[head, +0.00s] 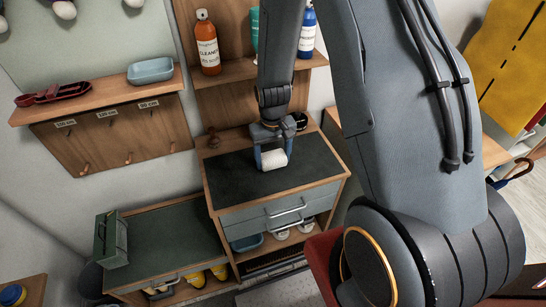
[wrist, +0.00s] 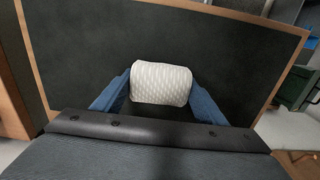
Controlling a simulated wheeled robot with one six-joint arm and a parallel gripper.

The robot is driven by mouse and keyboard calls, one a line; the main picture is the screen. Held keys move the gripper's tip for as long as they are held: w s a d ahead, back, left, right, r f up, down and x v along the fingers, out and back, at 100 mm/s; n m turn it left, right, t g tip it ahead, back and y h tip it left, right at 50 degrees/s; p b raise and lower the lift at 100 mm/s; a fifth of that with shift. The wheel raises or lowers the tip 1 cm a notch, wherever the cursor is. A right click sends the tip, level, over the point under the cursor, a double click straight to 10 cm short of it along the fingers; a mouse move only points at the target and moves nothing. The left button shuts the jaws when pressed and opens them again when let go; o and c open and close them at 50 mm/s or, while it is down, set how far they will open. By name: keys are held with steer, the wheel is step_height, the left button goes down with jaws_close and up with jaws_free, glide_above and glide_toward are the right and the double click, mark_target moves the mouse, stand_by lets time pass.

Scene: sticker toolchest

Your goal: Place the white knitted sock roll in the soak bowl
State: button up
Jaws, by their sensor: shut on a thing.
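The white knitted sock roll (head: 274,160) is between the blue fingers of my gripper (head: 272,163), over the dark top of the drawer cabinet (head: 232,182). In the wrist view the sock roll (wrist: 161,83) lies crosswise, with a blue finger of my gripper (wrist: 160,95) at each end. The gripper is shut on it. I cannot tell whether the roll touches the top. A light blue bowl (head: 150,70) stands on the wall shelf at the left. Another blue bowl (head: 246,242) is partly hidden in the open shelf under the drawers. No label shows which is the soak bowl.
An orange cleaner bottle (head: 208,43) stands on the shelf behind, near a blue bottle (head: 307,32). A dark red item (head: 53,93) lies beside the wall-shelf bowl. A small dark object (head: 300,121) sits at the cabinet's back right. A green box (head: 110,240) stands on the lower bench.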

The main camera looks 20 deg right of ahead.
steer(key=shift+f, duration=0.15)
steer(key=o, duration=1.1)
steer(key=shift+o, duration=0.2)
